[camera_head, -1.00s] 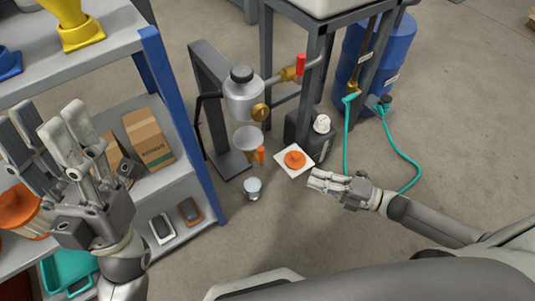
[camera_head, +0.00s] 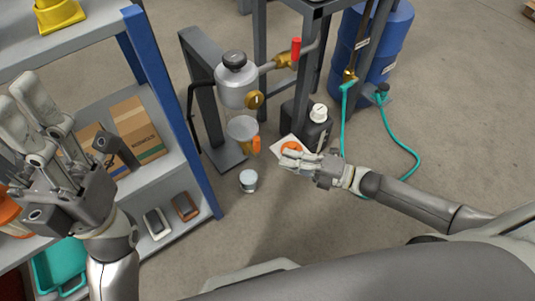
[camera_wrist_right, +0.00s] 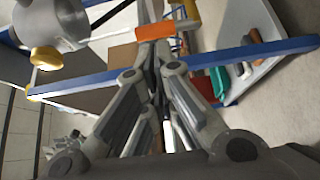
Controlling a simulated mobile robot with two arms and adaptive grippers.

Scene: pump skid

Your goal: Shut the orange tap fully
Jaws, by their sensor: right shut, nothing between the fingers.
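The orange tap (camera_head: 256,145) hangs under the clear bowl (camera_head: 243,128) of the grey filter housing (camera_head: 237,82). In the right wrist view, its orange handle (camera_wrist_right: 155,31) lies crosswise just beyond the fingertips. My right gripper (camera_head: 284,160) is shut and empty, to the right of the tap and slightly lower in the head view. I cannot tell whether its tips (camera_wrist_right: 152,58) touch the handle. My left gripper (camera_head: 25,108) is open and empty in front of the shelf, far from the tap.
A cup (camera_head: 248,180) stands on the floor below the tap. A red-handled valve (camera_head: 296,49) sits on the pipe above. A black jug (camera_head: 318,125) and a white card with an orange piece (camera_head: 291,147) are behind my right gripper. The shelf's blue post (camera_head: 170,105) is left.

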